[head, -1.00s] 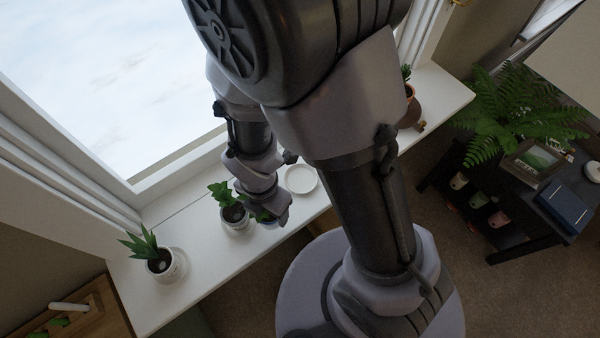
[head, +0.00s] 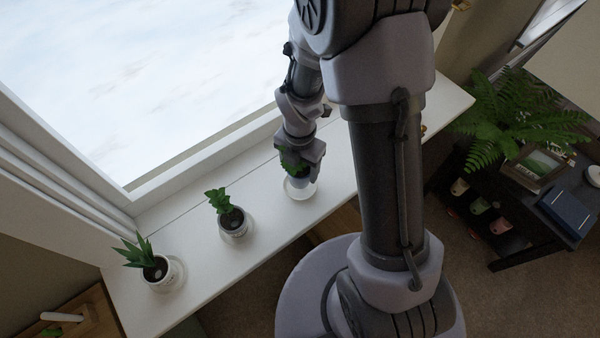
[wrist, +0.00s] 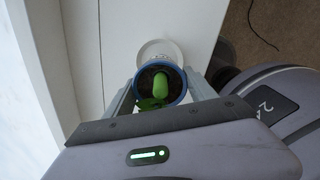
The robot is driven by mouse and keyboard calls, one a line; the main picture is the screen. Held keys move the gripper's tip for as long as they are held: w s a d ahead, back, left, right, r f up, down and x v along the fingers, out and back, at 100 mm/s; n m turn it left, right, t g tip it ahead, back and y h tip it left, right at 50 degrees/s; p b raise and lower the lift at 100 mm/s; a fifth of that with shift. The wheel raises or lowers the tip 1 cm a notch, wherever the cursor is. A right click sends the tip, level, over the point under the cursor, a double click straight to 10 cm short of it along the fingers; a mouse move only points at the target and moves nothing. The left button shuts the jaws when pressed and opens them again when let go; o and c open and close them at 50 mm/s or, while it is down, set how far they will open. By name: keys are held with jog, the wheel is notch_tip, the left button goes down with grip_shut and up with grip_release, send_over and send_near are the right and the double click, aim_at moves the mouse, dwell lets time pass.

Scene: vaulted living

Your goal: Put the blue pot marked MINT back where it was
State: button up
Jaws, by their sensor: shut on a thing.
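The blue pot (wrist: 183,88) sits between the fingers of my gripper (wrist: 162,88), with dark soil and green leaves inside. Its marking is not visible. In the head view my gripper (head: 299,172) is at the middle of the sill, with some of the plant's leaves (head: 288,158) showing beside it. An empty-looking white saucer (head: 299,193) lies directly below the pot; it also shows in the wrist view (wrist: 155,47), partly hidden behind the pot. The pot overlaps the saucer in both views. I cannot tell whether it touches it.
Two other potted plants on saucers stand on the white sill (head: 200,275) to the left: a leafy one (head: 232,222) and a spiky one (head: 160,272). The window is behind. A dark shelf table with a fern (head: 510,115) stands at right.

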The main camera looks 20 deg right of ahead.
jog(key=shift+w+d+f+b, duration=0.1)
jog(key=shift+f+b, duration=0.7)
jog(key=shift+f, duration=1)
jog(key=shift+f, duration=0.2)
jog(key=o, duration=1.8)
jog(key=shift+r, duration=0.1)
jog(key=shift+r, duration=0.1)
